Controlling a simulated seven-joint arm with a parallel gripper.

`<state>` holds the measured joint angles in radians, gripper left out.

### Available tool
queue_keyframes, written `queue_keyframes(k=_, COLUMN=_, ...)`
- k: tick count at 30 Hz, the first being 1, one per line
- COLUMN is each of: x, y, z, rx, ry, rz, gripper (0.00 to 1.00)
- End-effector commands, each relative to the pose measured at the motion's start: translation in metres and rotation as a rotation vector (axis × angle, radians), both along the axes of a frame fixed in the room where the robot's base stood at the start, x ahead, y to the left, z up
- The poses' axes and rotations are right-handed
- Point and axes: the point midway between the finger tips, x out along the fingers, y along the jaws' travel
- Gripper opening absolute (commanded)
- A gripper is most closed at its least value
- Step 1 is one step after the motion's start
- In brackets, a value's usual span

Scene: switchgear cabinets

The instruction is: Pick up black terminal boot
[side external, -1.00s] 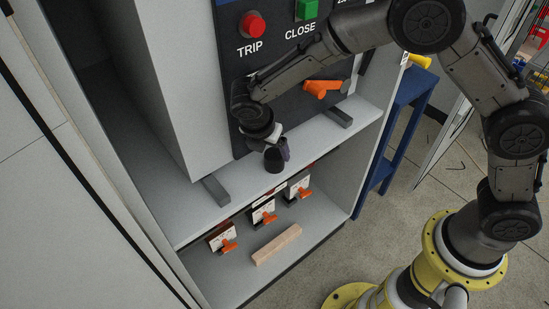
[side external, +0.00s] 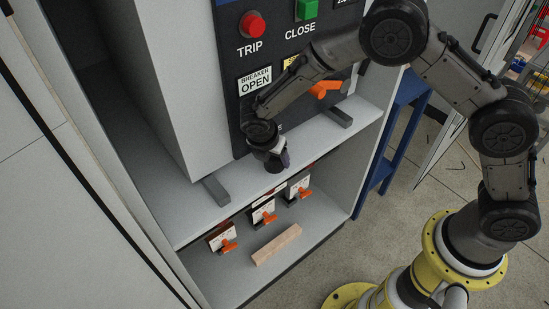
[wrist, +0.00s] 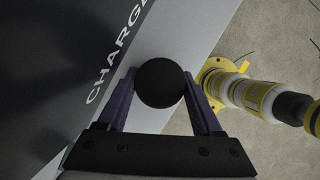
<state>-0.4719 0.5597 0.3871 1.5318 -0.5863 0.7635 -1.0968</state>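The black terminal boot (wrist: 160,83) shows from above as a dark round shape in the wrist view. In the side external view the boot (side external: 275,165) stands near the front edge of the middle shelf, its upper part hidden by my gripper. My gripper (wrist: 161,84) points down over the boot, with one purple finger on each side of it. The fingers look close to the boot's sides, but whether they press on it cannot be told. In the side external view my gripper (side external: 278,157) is low at the boot.
A dark panel with a red TRIP button (side external: 252,25) and green CLOSE button (side external: 306,9) rises behind the shelf (side external: 236,203). Grey bars (side external: 216,190) lie either side. Below are orange-handled switches (side external: 264,212) and a wooden block (side external: 276,245).

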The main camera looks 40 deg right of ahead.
Motion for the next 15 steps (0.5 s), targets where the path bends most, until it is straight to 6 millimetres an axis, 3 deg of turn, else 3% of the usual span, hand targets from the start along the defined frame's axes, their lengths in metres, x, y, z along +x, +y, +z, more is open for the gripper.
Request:
queue_keyframes(k=1, x=0.0000, y=0.0001, z=0.0003, rx=0.000, ry=0.000, rz=0.000, gripper=0.54)
queue_keyframes(k=8, x=0.0000, y=0.0002, z=0.0005, rx=0.000, ry=0.000, rz=0.000, gripper=0.13)
queue_keyframes(k=15, x=0.0002, y=0.0003, z=0.0012, rx=0.000, ry=-0.001, rz=0.000, gripper=0.12)
